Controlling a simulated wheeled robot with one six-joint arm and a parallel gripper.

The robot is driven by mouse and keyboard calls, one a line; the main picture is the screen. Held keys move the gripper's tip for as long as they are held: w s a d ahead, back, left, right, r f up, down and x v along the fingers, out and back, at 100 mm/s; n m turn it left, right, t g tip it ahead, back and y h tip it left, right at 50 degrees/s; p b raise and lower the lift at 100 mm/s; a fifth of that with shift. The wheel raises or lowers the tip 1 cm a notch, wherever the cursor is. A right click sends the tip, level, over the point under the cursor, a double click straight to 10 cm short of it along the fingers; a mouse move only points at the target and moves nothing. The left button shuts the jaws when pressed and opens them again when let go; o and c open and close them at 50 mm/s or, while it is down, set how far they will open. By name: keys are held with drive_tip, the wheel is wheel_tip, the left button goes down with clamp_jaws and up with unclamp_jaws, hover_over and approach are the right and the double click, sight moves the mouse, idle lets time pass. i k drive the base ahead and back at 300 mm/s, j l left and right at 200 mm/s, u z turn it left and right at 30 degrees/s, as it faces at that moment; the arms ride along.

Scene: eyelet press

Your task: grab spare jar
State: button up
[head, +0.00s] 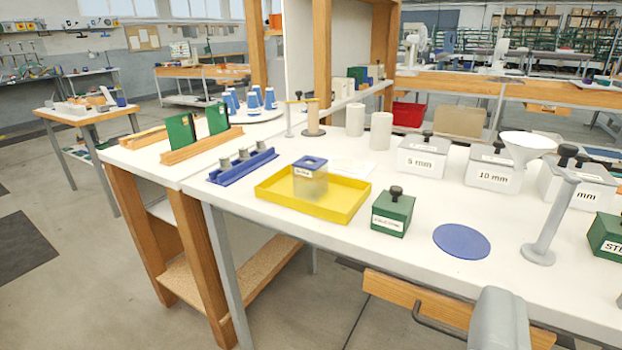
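A squarish jar (309,184) with a blue top and a small white label stands upright in the yellow tray (300,210) on the white bench. The label is too small to read surely, and I cannot tell whether this is the spare jar. A green box (392,214) with a black knob and a white label stands right of the tray, apart from it. My gripper does not show its fingers in this view. A grey rounded part at the bottom right edge may be mine.
White boxes with black knobs, marked 5 mm (421,163) and 10 mm (493,176), stand behind. A blue disc (461,241) lies right of the green box. A grey stand with a white funnel (527,140) rises further right. A blue rack (243,167) is left of the tray.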

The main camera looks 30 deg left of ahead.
sight(310, 173)
drive_tip(key=i+j, duration=0.1)
drive_tip(key=j, duration=0.25)
drive_tip(key=i+j, duration=0.15)
drive_tip(key=j, duration=0.2)
drive_tip(key=i+j, duration=0.1)
drive_tip(key=j, duration=0.25)
drive_tip(key=i+j, duration=0.1)
drive_tip(key=j, duration=0.2)
drive_tip(key=i+j, duration=0.1)
drive_tip(key=j, duration=0.25)
